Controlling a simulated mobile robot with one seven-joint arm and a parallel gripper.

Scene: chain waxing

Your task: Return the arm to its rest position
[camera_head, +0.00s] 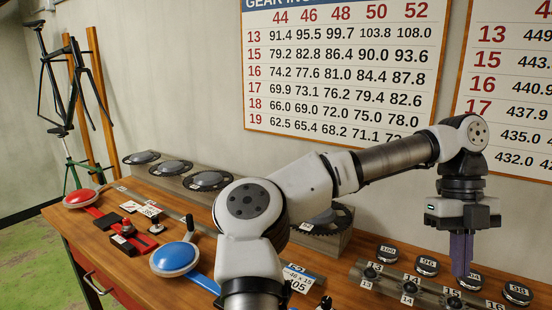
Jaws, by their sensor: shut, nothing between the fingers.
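My arm reaches from the bottom middle of the head view up and to the right across the workbench. My gripper (461,270) hangs pointing down at the right, above the row of small numbered discs and the numbered rail. Its two purple fingers are shut together with nothing seen between them. The fingertips overlap a disc marked 94 (470,283) in the picture; I cannot tell whether they touch it.
The wooden workbench (130,250) carries a red round-ended tool (80,199), a blue one (174,259), and sprockets on blocks (207,180). Discs marked 100 (388,252), 96 (427,265) and 98 (517,292) stand by the rail (390,281). A gear chart (340,70) hangs behind.

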